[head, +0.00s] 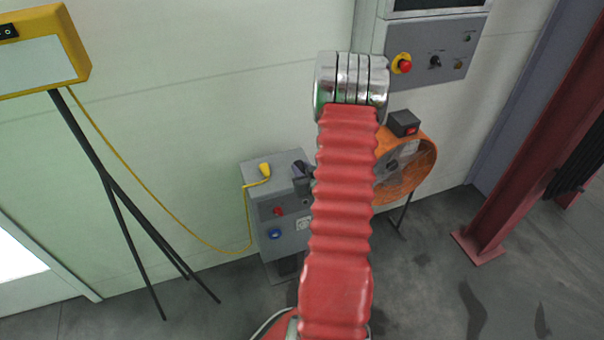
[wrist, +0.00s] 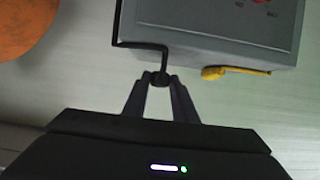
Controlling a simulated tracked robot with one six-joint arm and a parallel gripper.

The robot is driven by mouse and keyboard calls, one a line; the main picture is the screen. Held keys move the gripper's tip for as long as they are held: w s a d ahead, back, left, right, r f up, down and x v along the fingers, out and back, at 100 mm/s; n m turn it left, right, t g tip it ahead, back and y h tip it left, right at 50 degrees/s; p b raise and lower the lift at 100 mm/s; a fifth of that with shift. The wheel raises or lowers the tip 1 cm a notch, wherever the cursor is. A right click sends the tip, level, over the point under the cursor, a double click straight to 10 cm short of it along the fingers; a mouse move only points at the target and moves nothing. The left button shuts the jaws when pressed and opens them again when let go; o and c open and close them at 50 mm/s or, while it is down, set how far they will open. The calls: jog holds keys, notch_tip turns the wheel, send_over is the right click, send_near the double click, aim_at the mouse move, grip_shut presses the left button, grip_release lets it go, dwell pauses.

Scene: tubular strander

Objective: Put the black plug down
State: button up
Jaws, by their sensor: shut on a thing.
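My gripper (wrist: 161,76) is shut on the black plug (wrist: 160,80), which shows as a small dark piece between the fingertips in the wrist view. A black cable (wrist: 141,45) runs from the plug, bends left and goes up out of the picture. The plug is close to the edge of the grey box (wrist: 205,38); I cannot tell whether they touch. In the head view my gripper (head: 303,172) is mostly hidden behind my red arm, beside the top of the grey box (head: 286,235), and the plug cannot be made out.
A yellow plug (head: 265,169) sits on the grey box, its yellow cable (head: 130,158) running to a lamp (head: 40,60) on a tripod at left. An orange fan (head: 424,160) stands right of the box. A red steel column (head: 535,130) is at far right, with open floor before it.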

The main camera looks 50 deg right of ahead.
jog(key=shift+f, duration=1.05)
jog(key=shift+f, duration=0.35)
jog(key=o, duration=1.1)
jog(key=shift+c, duration=0.2)
jog(key=shift+r, duration=0.1)
jog(key=shift+r, duration=0.2)
jog(key=shift+s+r, duration=0.15)
jog(key=v, duration=1.1)
jog(key=shift+s+a, duration=0.2)
jog(key=shift+s, duration=0.1)
